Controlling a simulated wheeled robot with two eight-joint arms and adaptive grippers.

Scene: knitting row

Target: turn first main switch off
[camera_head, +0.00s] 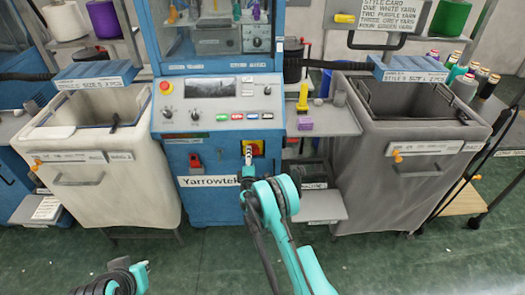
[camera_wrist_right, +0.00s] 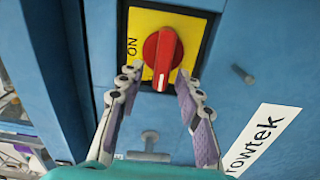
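The main switch is a red rotary knob (camera_wrist_right: 161,58) on a yellow plate (camera_wrist_right: 198,32) set in the blue machine front. The word ON is printed on the plate, left of the knob in the right wrist view. In the head view the yellow plate (camera_head: 259,148) is partly hidden behind my right gripper (camera_head: 248,157). In the wrist view my right gripper (camera_wrist_right: 155,82) is open, its two fingertips on either side of the knob's lower end, with gaps visible. Contact cannot be told. Of my left arm, only a part shows at the bottom left; its fingers are not seen.
A red device (camera_head: 195,161) sits left of the switch on the blue machine (camera_head: 220,180). A control panel (camera_head: 217,106) with coloured buttons is above. A white bin (camera_head: 75,185) and a grey bin (camera_head: 420,185) flank the machine. A bolt (camera_wrist_right: 243,75) protrudes beside the plate.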

